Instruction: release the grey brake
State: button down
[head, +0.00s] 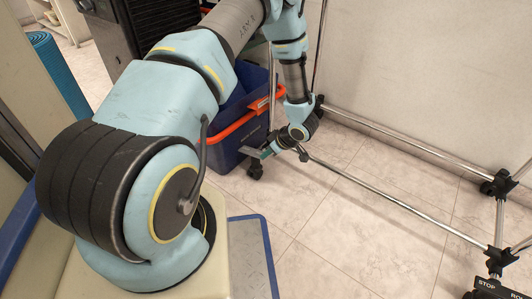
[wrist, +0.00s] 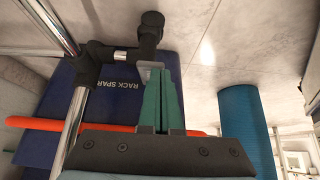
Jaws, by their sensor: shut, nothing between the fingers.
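The grey brake (wrist: 142,72) is a small pale grey tab beside a black caster (wrist: 152,28) in the wrist view. In the head view it shows as a small grey tab (head: 248,151) just above the rack's near-left caster (head: 255,171). My gripper (wrist: 158,70) has green fingers that are together and hold nothing. Its fingertips are right at the brake and overlap its edge in the wrist view; I cannot tell whether they touch. In the head view my gripper (head: 264,152) points down and left at the caster, low over the floor.
The chrome rack's lower rail (head: 375,187) runs right along the floor. A blue bin (head: 238,125) with an orange rim stands close behind the gripper. A teal rolled mat (wrist: 238,120) is to the right in the wrist view. The tiled floor (head: 330,235) in front is clear.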

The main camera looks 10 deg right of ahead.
jog(key=shift+s+d+f+t+y, duration=0.2)
jog(key=shift+f+t+y, duration=0.1)
jog(key=shift+t+y, duration=0.1)
jog(key=shift+s+d+f+t+y, duration=0.15)
jog(key=shift+f+t+y, duration=0.35)
jog(key=shift+f, duration=0.05)
jog(key=shift+s+d+f+t+y, duration=0.1)
jog(key=shift+f+t+y, duration=0.4)
jog(key=shift+r, duration=0.1)
jog(key=shift+r+p, duration=0.65)
jog(key=shift+r, duration=0.05)
jog(key=shift+r, duration=0.1)
